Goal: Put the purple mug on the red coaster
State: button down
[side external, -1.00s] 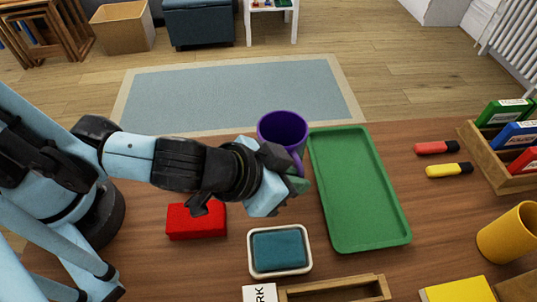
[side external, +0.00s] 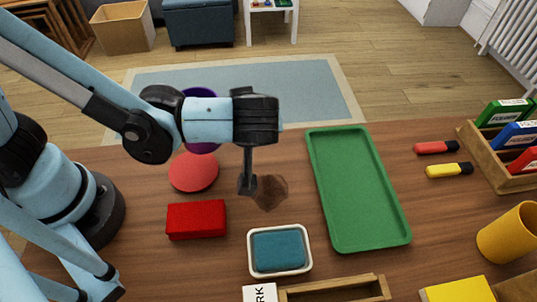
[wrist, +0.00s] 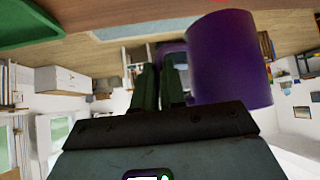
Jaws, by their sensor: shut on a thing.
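The purple mug (side external: 203,148) is mostly hidden behind my arm in the side view; parts of it show above and below the arm. In the wrist view the mug (wrist: 230,62) is large, beside my fingers. My gripper (wrist: 159,75) is shut on the mug, seemingly at its handle, which shows purple between the fingers. The round red coaster (side external: 193,172) lies flat and bare on the table, just below the mug in the picture. I cannot tell the mug's height above the table.
A red box (side external: 196,220) lies in front of the coaster. A blue pad in a white dish (side external: 279,249) is at the front middle. A green tray (side external: 358,190) is to the right.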

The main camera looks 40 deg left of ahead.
jog(key=shift+f, duration=2.4)
jog(key=shift+f, duration=0.1)
jog(key=c, duration=1.2)
grip_release()
jog(key=v, duration=0.7)
jog(key=shift+d+r, duration=0.2)
jog(key=shift+r, duration=0.05)
jog(key=shift+s, duration=0.1)
